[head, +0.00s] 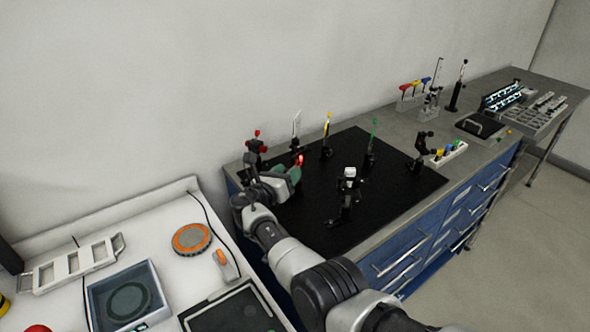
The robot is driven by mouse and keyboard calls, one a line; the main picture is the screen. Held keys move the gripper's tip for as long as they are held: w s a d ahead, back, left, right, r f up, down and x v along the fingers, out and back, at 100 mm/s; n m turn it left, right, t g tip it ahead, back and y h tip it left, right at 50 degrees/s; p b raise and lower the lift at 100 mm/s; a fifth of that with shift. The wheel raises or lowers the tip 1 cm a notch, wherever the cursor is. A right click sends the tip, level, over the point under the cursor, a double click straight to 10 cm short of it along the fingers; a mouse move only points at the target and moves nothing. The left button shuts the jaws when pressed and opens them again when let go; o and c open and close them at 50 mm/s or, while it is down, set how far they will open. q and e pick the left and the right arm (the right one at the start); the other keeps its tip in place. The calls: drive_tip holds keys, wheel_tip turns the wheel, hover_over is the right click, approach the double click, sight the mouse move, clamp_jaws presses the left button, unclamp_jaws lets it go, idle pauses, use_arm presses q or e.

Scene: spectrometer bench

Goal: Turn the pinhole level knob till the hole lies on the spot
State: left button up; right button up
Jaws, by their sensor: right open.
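My right gripper (287,174) is open at the left end of the black breadboard (395,204). Its arm comes in from the bottom and covers part of the board's left side. A dark mount with red knobs (257,146) stands just behind the gripper. A bright red patch (300,160) shows right at the fingertips; I cannot tell whether it is a knob or a lit spot, or whether the fingers touch it. The pinhole and its level knob cannot be made out at this size. My left gripper is not in view.
Upright posts with a white plate (296,124), a yellow piece (327,124) and a green top (374,134) stand along the board. A dark mount with a white top (348,178) stands nearer. A white bench with an orange-rimmed disc (191,239) is at left.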

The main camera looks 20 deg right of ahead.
drive_tip(key=shift+s+a+r, duration=0.15)
drive_tip(key=shift+a, duration=0.05)
drive_tip(key=shift+c, duration=0.8)
clamp_jaws()
use_arm(q)
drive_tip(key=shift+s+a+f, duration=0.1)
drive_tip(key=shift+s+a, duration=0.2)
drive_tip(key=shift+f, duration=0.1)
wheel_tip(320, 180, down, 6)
drive_tip(key=b, duration=0.6)
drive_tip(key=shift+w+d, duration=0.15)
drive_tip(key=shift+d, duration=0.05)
use_arm(e)
drive_tip(key=shift+d+m, duration=0.1)
drive_tip(key=shift+m, duration=3.4)
